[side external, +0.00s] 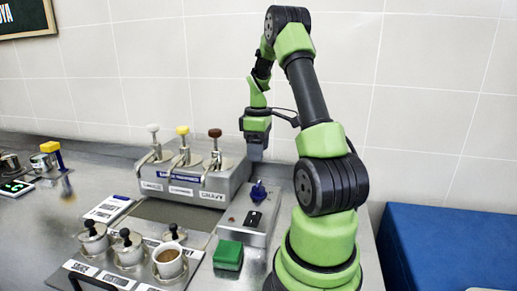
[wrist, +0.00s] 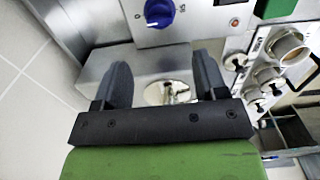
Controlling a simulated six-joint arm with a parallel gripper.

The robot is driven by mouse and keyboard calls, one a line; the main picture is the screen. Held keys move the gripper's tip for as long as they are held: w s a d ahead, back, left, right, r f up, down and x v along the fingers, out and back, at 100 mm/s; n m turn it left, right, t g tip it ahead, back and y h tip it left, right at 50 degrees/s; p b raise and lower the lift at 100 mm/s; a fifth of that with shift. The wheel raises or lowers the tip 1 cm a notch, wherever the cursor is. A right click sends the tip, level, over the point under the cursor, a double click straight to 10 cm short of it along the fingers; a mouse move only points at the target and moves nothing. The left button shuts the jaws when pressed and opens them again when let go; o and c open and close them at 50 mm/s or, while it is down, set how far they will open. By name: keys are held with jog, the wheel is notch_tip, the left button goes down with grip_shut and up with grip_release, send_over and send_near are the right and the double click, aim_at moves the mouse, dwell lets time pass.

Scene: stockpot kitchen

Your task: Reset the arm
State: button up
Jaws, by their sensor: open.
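My gripper (side external: 256,152) hangs pointing down, beside the right end of the steel sauce dispenser and behind the blue knob. In the wrist view my gripper (wrist: 165,85) shows two dark fingers spread apart with nothing held between them. A round shiny metal part (wrist: 167,92) shows beyond the gap between the fingers. The blue knob (wrist: 159,12) on its control panel is at the top of the wrist view. It also shows in the side view (side external: 258,190), just below my gripper and apart from it.
The dispenser (side external: 215,190) carries pumps with white, yellow and brown tops. A rack of several pots, one filled with brown (side external: 168,256), stands in front. A green block (side external: 228,254) sits near the control box (side external: 247,218). A blue box (side external: 450,245) is at right.

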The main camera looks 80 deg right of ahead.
dwell(0.3)
jog(key=w+a+r+m+t+h, duration=0.1)
jog(key=w+a+r+t, duration=0.15)
jog(key=a+r, duration=0.35)
jog(key=w+a+r+m+t, duration=0.1)
jog(key=w+a+r, duration=0.3)
jog(key=a, duration=0.5)
jog(key=s+a+r+m+t+y, duration=0.1)
jog(key=s+a, duration=0.3)
jog(key=a, duration=0.4)
jog(key=s+a+r+m+t+y, duration=0.1)
jog(key=s+a+r+t+y, duration=0.1)
jog(key=s+a, duration=0.3)
jog(key=a+r, duration=0.1)
jog(key=a, duration=0.2)
jog(key=shift+a+r+t, duration=0.25)
jog(key=shift+a+t, duration=0.1)
jog(key=shift+a, duration=0.05)
